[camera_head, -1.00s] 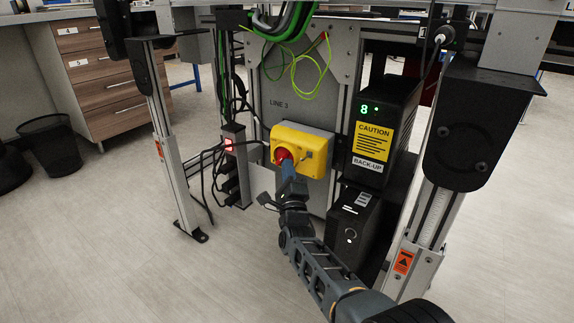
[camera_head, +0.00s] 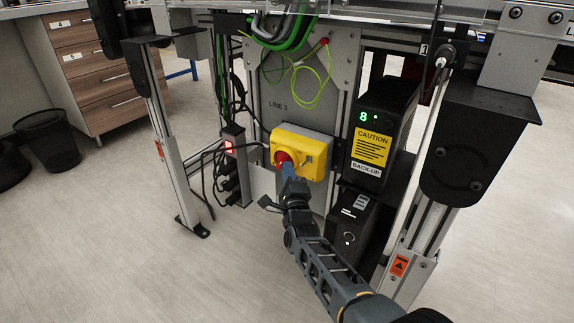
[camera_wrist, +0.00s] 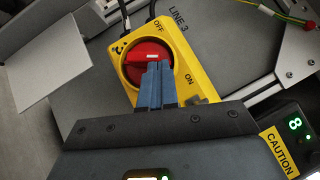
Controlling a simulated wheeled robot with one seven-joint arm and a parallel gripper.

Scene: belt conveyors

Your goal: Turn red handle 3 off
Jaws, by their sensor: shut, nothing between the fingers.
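The red handle (camera_head: 282,157) is a round rotary knob on a yellow switch box (camera_head: 314,161) below the label LINE 3. In the wrist view the handle (camera_wrist: 141,52) shows a raised bar with a white mark, lying roughly level in the picture. OFF is printed above it and ON to its lower right. My gripper (camera_head: 287,168) is shut and empty, its blue-grey fingers at the handle. In the wrist view my fingertips (camera_wrist: 157,65) overlap the handle's lower right part and hide it. They look to be against the bar, but contact is not certain.
A black back-up unit (camera_head: 381,125) with a yellow caution label stands right of the box, above another black unit (camera_head: 352,225). A power strip (camera_head: 232,165) with cables is to the left. Conveyor legs (camera_head: 177,150) flank the space. Open floor (camera_head: 90,250) lies at left.

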